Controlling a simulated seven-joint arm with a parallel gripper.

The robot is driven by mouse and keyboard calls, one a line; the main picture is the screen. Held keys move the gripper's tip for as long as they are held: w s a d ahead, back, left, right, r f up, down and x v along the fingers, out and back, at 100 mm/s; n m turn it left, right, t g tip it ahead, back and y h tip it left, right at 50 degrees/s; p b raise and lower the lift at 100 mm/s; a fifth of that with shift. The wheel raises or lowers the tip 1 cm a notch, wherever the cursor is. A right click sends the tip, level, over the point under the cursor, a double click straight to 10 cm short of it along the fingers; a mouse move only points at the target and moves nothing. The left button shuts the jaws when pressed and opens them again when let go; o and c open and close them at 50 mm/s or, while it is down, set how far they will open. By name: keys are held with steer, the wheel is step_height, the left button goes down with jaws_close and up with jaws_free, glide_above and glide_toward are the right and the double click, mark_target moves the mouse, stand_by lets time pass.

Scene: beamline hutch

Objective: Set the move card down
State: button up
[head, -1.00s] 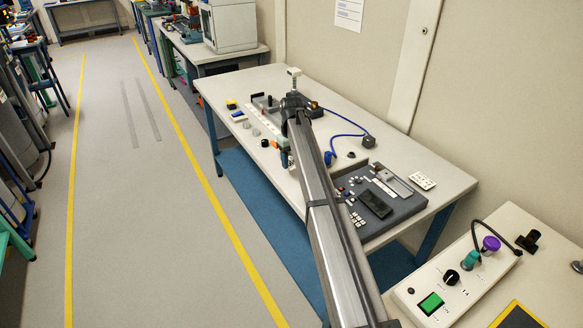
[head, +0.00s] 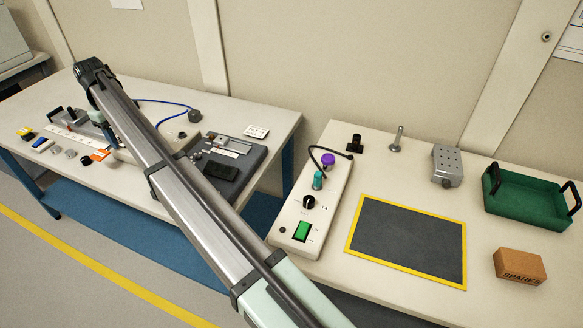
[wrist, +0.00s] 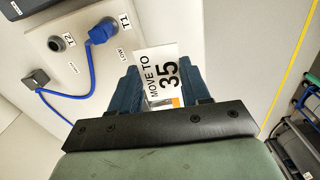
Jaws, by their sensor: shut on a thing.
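In the head view my arm reaches over the far bench (head: 255,112), and the card cannot be made out there.
A pale box with sockets T1 and T2 (wrist: 68,42) has a blue cable (wrist: 92,75) plugged into T1. Nearer stand a control box (head: 313,205), a yellow-edged dark mat (head: 410,240), a green tray (head: 530,200) and a SPARES box (head: 519,266). The mat is empty.

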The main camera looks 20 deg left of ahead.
steer(key=w+d+m, duration=0.4)
steer(key=w+d, duration=1.1)
steer(key=d, duration=0.2)
steer(key=m, duration=1.3)
glide_above(387, 182)
step_height(387, 182, down, 4)
steer(key=shift+f, duration=5.55)
steer(key=shift+f, duration=0.1)
steer(key=o, duration=1)
